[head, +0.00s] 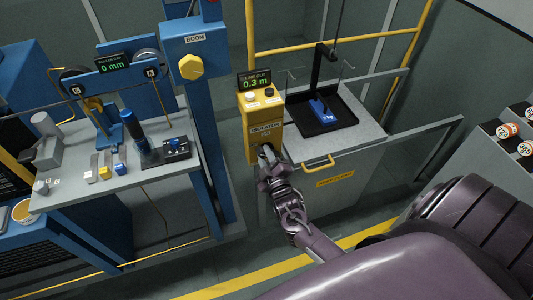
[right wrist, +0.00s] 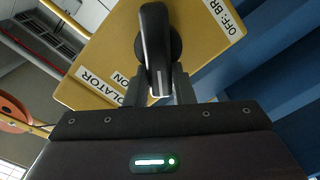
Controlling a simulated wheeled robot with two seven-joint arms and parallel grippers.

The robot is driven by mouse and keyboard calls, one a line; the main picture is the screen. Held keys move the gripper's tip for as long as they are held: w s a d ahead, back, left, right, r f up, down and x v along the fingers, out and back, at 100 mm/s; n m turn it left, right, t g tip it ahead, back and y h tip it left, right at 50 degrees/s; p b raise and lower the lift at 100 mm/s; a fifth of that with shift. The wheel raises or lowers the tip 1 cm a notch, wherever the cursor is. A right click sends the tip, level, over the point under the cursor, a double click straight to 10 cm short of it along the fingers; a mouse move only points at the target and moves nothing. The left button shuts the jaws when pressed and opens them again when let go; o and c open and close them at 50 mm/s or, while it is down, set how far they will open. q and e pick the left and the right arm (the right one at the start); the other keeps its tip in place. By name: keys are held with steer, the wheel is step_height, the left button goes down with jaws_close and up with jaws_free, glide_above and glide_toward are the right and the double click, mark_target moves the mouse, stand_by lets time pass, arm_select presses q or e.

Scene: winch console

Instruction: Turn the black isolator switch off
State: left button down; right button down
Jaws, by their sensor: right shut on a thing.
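The black isolator switch (right wrist: 154,50) is a lever handle on the front of a yellow box, labelled ISOLATOR. In the right wrist view, the handle lies between the labels "ON" and "OFF: BR...". My right gripper (right wrist: 170,88) is shut on the handle, with its fingers on both sides of the lower end. In the head view, my right gripper (head: 265,152) is at the front of the yellow isolator box (head: 260,112) and hides most of the switch. My left gripper is out of view.
The box top carries buttons and a display (head: 254,83) reading 0.3 m. To its right, a black tray (head: 338,123) holds a blue weight (head: 322,108) on a grey bench. A blue post (head: 203,110) and a grey console (head: 85,195) stand left.

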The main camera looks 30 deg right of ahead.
steer(key=shift+a+f+n+p, duration=0.15)
steer(key=shift+f+n, duration=0.1)
steer(key=shift+n, duration=1)
steer(key=shift+f+n+p, duration=0.15)
steer(key=shift+f+n, duration=0.05)
steer(key=shift+n, duration=1.1)
steer(key=shift+a+f+n+p, duration=0.15)
steer(key=shift+f+n, duration=0.1)
steer(key=shift+n, duration=1)
steer(key=shift+d, duration=0.1)
steer(key=c, duration=1.2)
jaws_free()
steer(key=shift+c, duration=0.2)
steer(key=v, duration=0.7)
steer(key=shift+s+b, duration=0.3)
steer(key=shift+s, duration=0.05)
